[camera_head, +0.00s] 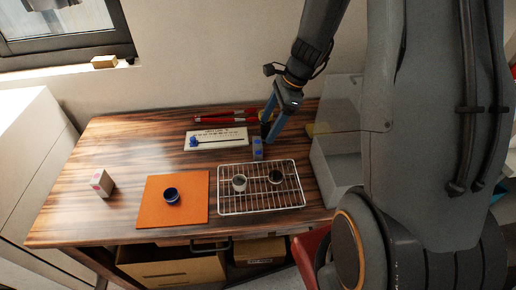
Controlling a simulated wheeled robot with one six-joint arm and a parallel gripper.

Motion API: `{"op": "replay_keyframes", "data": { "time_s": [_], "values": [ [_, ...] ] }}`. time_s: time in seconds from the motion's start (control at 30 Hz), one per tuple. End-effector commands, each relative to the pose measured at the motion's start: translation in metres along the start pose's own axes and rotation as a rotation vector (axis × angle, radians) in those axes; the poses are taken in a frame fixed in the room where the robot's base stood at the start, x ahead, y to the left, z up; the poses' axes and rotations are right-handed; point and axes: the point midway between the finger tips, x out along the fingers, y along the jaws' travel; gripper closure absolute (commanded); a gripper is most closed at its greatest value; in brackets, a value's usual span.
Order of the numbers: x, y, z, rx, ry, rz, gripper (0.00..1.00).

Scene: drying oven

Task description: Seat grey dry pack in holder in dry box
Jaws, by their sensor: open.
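My gripper (268,132) points down over the back of the wooden table, its blue fingers open. A small grey block with blue marks (257,148) stands just below and left of the fingertips, behind the wire rack; it may be the grey dry pack, but I cannot tell for sure. I cannot tell whether the fingers touch it. A pale box with a clear panel (335,160), likely the dry box, stands at the table's right end. My arm covers much of it, and I cannot make out a holder inside.
A wire rack (260,209) carries a white cup (239,183) and a dark cup (276,177). An orange mat (160,215) bears a dark blue cup (171,194). A white panel (228,135) and red tools (222,117) lie behind.

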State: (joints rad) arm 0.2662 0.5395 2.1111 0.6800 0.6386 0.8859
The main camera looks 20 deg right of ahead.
Motion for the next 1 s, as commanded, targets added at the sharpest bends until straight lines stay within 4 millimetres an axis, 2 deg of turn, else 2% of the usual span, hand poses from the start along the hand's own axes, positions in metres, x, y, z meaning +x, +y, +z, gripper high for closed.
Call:
{"op": "replay_keyframes", "data": {
  "time_s": [0.47,0.73,1.0],
  "values": [
    [0.038,-0.004,-0.001,0.034,-0.008,-0.001,0.31],
    [0.070,-0.005,0.000,0.034,-0.008,-0.002,0.31],
    [0.079,-0.006,0.000,0.033,-0.007,-0.004,0.31]
  ]
}}
